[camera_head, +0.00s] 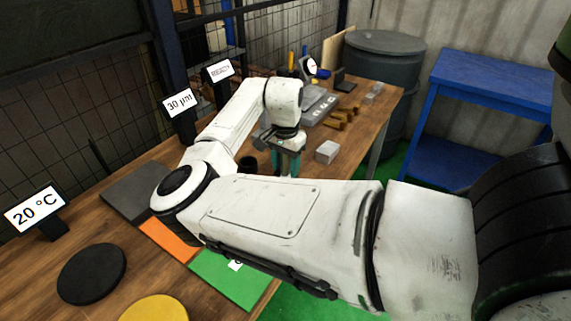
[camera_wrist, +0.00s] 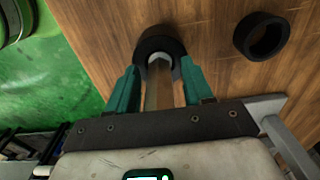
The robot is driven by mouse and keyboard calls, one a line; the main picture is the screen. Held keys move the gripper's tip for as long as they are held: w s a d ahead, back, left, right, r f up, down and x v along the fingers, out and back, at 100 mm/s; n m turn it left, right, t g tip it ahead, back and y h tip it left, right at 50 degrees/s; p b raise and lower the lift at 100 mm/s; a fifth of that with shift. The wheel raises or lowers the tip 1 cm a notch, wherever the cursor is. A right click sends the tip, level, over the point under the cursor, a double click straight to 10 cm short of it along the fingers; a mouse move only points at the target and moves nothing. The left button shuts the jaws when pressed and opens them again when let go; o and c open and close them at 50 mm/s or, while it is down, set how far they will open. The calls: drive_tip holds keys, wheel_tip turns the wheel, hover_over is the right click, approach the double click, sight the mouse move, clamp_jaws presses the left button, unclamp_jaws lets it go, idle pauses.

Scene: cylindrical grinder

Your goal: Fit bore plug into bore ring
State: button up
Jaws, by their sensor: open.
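My gripper (camera_head: 287,158) is low over the wooden table, with its teal fingers apart. In the wrist view the fingers (camera_wrist: 158,85) stand on either side of a pale, faceted upright piece, which looks like the bore plug (camera_wrist: 158,90). Its far end overlaps a dark ring (camera_wrist: 160,39). I cannot tell whether it sits inside that ring or only in front of it. A second black ring (camera_wrist: 263,36) with an open, empty bore lies to the right on the table. One black ring (camera_head: 248,162) shows beside my gripper in the head view. The plug is hidden there.
A grey-white block (camera_head: 327,152) stands right of my gripper. Brass blocks (camera_head: 342,118) and a grey tray (camera_head: 319,106) lie farther back. Sign stands line the left side. Orange (camera_head: 168,240) and green (camera_head: 222,280) mats and a black disc (camera_head: 92,274) lie in front.

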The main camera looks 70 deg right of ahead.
wheel_tip(320, 180, up, 12)
drive_tip(key=shift+r, duration=0.15)
idle(0.3)
drive_tip(key=shift+s, duration=0.1)
idle(0.5)
